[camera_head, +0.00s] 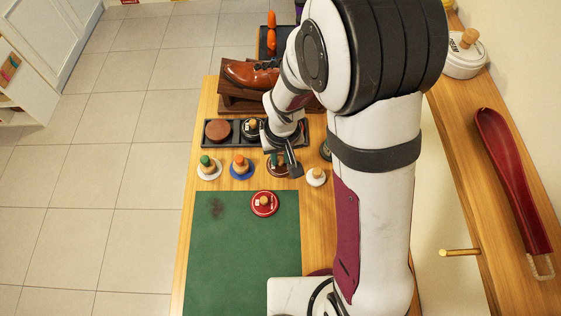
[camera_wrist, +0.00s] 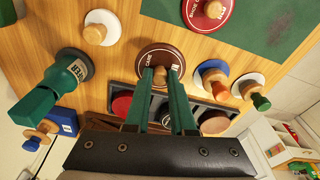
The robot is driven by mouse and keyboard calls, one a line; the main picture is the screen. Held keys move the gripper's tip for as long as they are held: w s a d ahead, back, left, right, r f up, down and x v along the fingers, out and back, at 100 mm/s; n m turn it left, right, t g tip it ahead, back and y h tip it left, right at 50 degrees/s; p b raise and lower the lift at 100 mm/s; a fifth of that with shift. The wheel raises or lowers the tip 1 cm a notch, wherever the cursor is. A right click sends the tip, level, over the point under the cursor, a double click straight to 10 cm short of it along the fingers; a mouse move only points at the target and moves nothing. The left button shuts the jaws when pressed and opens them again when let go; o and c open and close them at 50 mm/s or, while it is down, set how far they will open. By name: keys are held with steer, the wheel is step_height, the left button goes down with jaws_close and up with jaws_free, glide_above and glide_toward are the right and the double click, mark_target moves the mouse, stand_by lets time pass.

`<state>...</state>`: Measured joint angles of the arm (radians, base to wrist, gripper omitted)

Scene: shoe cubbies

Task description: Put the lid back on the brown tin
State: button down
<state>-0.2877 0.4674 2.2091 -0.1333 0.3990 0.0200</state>
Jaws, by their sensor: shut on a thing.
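My gripper (camera_head: 281,158) has its green fingers (camera_wrist: 161,74) shut on the wooden knob of a dark brown round lid (camera_wrist: 151,56). In the head view the brown lid (camera_head: 273,171) is partly covered by my gripper, at the table just in front of the black tray. I cannot tell whether it touches the wood. An uncovered round tin with a smooth brown top (camera_head: 217,130) sits in the left compartment of the black tray (camera_head: 236,122). In the wrist view the tray (camera_wrist: 188,98) is partly hidden behind my fingers.
A black-lidded tin (camera_head: 252,129) sits in the tray's middle; a reddish tin (camera_wrist: 122,105) shows in the wrist view. White (camera_head: 208,170), blue (camera_head: 241,168) and small white (camera_head: 315,177) knobbed lids stand nearby. A red lid (camera_head: 264,204) lies on the green mat (camera_head: 235,260). A brown shoe (camera_head: 250,73) stands behind.

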steer(key=s+d+r, duration=0.3)
steer(key=d+r, duration=0.4)
steer(key=d, duration=0.4)
steer(key=w+a+n, duration=0.4)
steer(key=w+a, duration=0.8)
steer(key=a, duration=0.2)
steer(key=w+a+f+n, duration=0.2)
steer(key=w+a+n, duration=0.1)
steer(key=a, duration=1.1)
steer(key=shift+y, duration=0.4)
steer(key=shift+f, duration=3)
steer(key=shift+f, duration=0.15)
steer(key=shift+c, duration=1)
jaws_free()
